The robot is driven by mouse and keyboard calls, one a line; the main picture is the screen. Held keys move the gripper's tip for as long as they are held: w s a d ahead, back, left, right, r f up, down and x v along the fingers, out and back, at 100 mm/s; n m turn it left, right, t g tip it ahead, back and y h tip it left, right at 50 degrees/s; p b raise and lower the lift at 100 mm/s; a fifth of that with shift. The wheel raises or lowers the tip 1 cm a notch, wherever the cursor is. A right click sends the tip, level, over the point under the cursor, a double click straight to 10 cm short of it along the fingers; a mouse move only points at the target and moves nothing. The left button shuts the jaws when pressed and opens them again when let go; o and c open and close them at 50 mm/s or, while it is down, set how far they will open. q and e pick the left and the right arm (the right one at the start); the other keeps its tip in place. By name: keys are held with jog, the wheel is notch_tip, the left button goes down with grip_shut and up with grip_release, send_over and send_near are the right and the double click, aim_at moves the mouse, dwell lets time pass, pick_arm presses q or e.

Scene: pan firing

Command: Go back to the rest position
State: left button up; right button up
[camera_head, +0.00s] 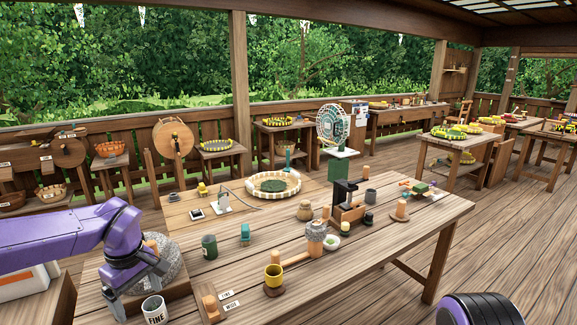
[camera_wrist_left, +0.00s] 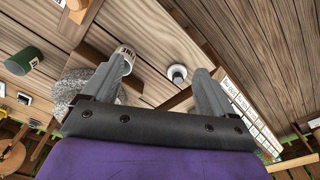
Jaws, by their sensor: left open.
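My left arm comes in from the left in the head view, with its gripper (camera_head: 138,290) pointing down at the table's front left. It is close to a speckled stone block (camera_head: 170,262) and a white cup marked FINE (camera_head: 154,310). In the left wrist view the two fingers (camera_wrist_left: 163,75) are spread wide with nothing held between them. The stone (camera_wrist_left: 80,90) is partly hidden behind that finger. My right gripper is not in view; a dark and purple part of mine shows at lower right.
Small labels (camera_head: 231,305) lie near the front edge. Bare tabletop shows at the right.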

pick_arm(q)
jog(key=s+a+f+n+t+y+b, duration=0.1)
jog(key=s+f+t+y+b, duration=0.15)
jog(key=f, duration=0.85)
jog(key=s+f+n+t+y+b, duration=0.1)
jog(key=s+f+t+y+b, duration=0.2)
jog(key=f, duration=0.8)
jog(key=s+d+f+m+g+h+b, duration=0.1)
jog(key=s+f+m, duration=0.3)
jog(key=s+f, duration=0.6)
jog(key=s+d+f+m+g+h+b, duration=0.1)
jog(key=s+d+f+m+b, duration=0.1)
jog(key=s+f, duration=0.8)
jog(key=s+m+b, duration=0.1)
jog(key=s+m, duration=0.1)
jog(key=s, duration=0.3)
jog(key=shift+d+h+b, duration=0.2)
jog(key=shift+h+b, duration=0.1)
jog(key=shift+h, duration=0.05)
jog(key=shift+g, duration=0.25)
